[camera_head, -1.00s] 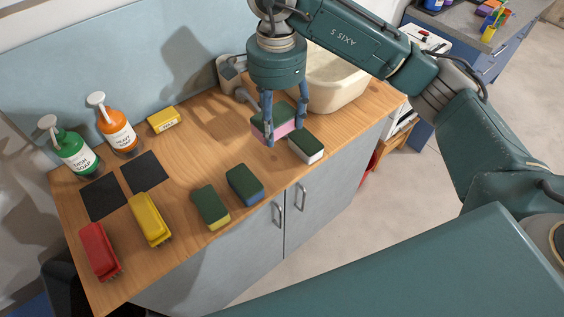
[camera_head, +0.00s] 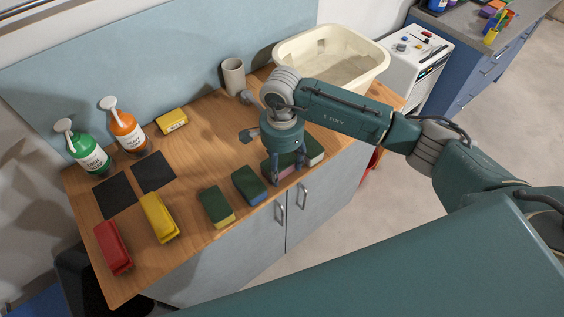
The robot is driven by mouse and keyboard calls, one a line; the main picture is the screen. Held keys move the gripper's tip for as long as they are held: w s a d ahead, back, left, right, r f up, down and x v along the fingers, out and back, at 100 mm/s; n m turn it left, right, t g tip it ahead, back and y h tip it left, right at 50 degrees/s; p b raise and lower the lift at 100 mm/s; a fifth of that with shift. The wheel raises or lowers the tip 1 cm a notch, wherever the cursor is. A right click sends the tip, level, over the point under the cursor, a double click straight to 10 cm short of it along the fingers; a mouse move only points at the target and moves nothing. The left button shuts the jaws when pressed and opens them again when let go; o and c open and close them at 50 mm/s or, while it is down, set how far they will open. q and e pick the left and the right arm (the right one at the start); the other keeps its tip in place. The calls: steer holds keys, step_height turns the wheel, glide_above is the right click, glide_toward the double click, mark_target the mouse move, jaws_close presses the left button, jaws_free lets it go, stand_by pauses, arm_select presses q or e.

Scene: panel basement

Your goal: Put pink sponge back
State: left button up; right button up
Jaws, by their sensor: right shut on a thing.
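The pink sponge (camera_head: 284,172) has a dark green top and a pink lower side. My right gripper (camera_head: 288,176) points down and is shut on it, low over the wooden counter near its front edge. The held sponge sits in the row of sponges, between the blue-green sponge (camera_head: 249,186) on its left and the white-green sponge (camera_head: 314,150) on its right. The gripper hides part of it, so I cannot tell if it touches the counter. My left gripper is not in view.
A yellow-green sponge (camera_head: 216,206), a yellow brush (camera_head: 159,217) and a red brush (camera_head: 113,247) continue the row left. Soap bottles (camera_head: 88,152) (camera_head: 127,131), a yellow box (camera_head: 172,121), a cup (camera_head: 233,76) and a cream basin (camera_head: 335,55) stand behind. The middle counter (camera_head: 205,155) is clear.

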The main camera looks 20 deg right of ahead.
mark_target(282, 164)
steer(key=o, duration=1)
step_height(282, 164, up, 11)
steer(key=b, duration=0.4)
steer(key=shift+w+f+b, duration=0.1)
steer(key=shift+b, duration=0.2)
steer(key=shift+r, duration=0.65)
